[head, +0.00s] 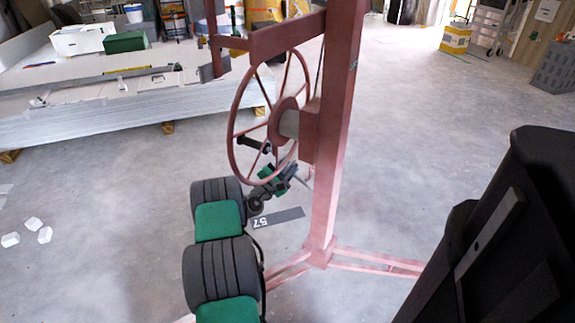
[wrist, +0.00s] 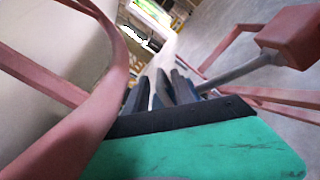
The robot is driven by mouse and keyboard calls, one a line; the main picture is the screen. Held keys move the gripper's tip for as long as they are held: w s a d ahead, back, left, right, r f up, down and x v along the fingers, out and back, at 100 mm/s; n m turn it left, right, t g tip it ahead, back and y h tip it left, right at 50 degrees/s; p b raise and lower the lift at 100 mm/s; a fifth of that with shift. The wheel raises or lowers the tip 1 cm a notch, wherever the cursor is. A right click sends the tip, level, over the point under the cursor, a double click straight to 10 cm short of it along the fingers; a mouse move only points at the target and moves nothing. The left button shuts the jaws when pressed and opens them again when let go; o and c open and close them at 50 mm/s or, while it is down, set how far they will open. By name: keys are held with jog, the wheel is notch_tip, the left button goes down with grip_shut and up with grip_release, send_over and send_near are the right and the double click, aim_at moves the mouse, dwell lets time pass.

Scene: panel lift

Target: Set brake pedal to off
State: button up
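The red panel lift post (head: 340,130) stands in the middle of the head view, with a large red spoked wheel (head: 233,125) on its left side. My gripper (head: 292,172) is low by the wheel's lower rim, near the post. In the wrist view the dark fingers (wrist: 165,92) point away past the wheel rim (wrist: 105,85). A grey rod (wrist: 240,72) runs from beside the fingers to a red block (wrist: 290,38); it may be the brake pedal's lever. I cannot tell whether the fingers touch it or how far apart they are. No pedal shows clearly in the head view.
A dark crank handle (head: 253,145) sticks out from the wheel. Red base legs (head: 375,262) spread along the floor. A stack of panels (head: 130,112) lies at the left, and a yellow bin (head: 455,38) stands far right. Open concrete floor lies right of the post.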

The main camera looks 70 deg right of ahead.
jog(key=shift+s+f, duration=0.1)
jog(key=p+v, duration=0.2)
jog(key=v, duration=0.5)
jog(key=shift+a, duration=0.4)
